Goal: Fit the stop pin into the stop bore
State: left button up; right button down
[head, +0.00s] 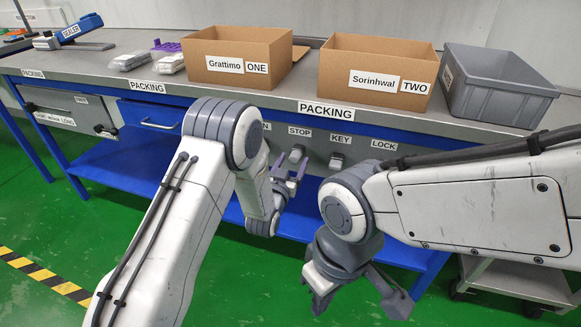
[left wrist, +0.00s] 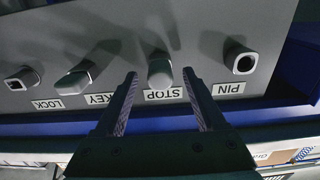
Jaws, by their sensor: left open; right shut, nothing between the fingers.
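The stop pin appears to be the grey rounded peg (left wrist: 160,70) standing out of the panel at the STOP label in the left wrist view. It also shows under STOP in the head view (head: 297,154). The stop bore behind it is hidden, so I cannot tell how deep it sits. The holder at the PIN label (left wrist: 241,60) has an open, dark, empty-looking hole. My left gripper (left wrist: 163,80) is open, its fingers on either side of the peg and apart from it. In the head view, my left gripper (head: 291,173) is before the panel. My right gripper (head: 396,303) is shut and empty, low over the floor.
A lever-like grey part (left wrist: 78,77) sits at KEY and a square-holed socket (left wrist: 22,79) at LOCK. On the bench (head: 140,80) stand two cardboard boxes (head: 222,79) (head: 360,93) and a grey bin (head: 497,100). A metal cart (head: 520,285) is at lower right.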

pick_arm(q)
jog(key=p+v, duration=0.1)
jog(key=v, duration=0.9)
jog(key=shift+r, duration=0.1)
dwell(0.6)
